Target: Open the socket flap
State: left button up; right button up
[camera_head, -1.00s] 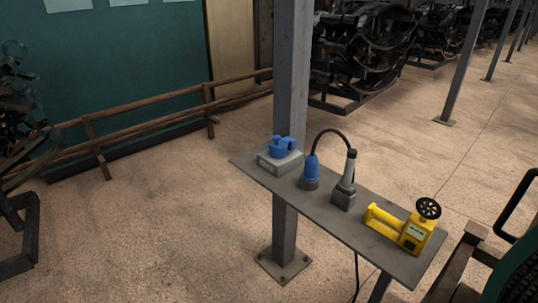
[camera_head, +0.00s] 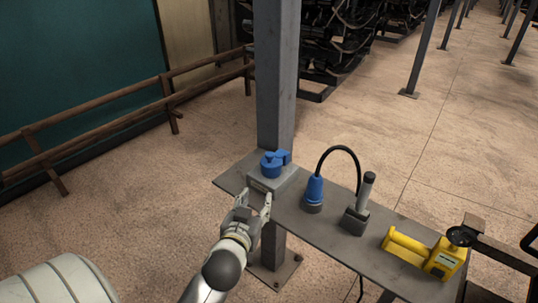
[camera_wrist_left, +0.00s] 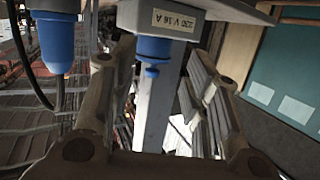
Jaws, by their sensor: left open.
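The blue socket (camera_head: 272,168) sits on top of a grey box (camera_head: 262,185) at the far left end of the metal shelf. Its blue flap (camera_head: 283,156) shows on the socket's upper right, and it looks shut. My left gripper (camera_head: 254,202) is open and empty just in front of the box, fingers pointing at it. In the left wrist view the picture is upside down. The box (camera_wrist_left: 215,19), labelled 230 V 16 A, and the socket (camera_wrist_left: 154,48) lie beyond and between my open fingers (camera_wrist_left: 157,85). No contact shows. My right gripper is out of view.
A yellow device (camera_head: 423,250) lies at the right end of the shelf (camera_head: 325,232). A steel post (camera_head: 275,80) rises behind the box.

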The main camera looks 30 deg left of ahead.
aim_at(269, 156)
pick_arm(q)
jog(key=w+a+r+t, duration=0.1)
jog(key=w, duration=0.3)
jog(key=w+a+r+t+p, duration=0.1)
jog(key=w+r, duration=0.1)
jog(key=w, duration=0.2)
jog(key=w+a+r+p, duration=0.1)
jog(key=w+a, duration=0.1)
jog(key=w, duration=0.2)
jog(key=shift+r+t, duration=0.35)
jog(key=shift+t, duration=0.05)
jog(key=shift+w+a, duration=0.25)
jog(key=shift+w, duration=0.35)
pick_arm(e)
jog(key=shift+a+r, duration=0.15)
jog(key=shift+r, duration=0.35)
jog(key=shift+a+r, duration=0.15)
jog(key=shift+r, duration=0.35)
pick_arm(q)
jog(key=shift+c, duration=0.3)
grip_shut()
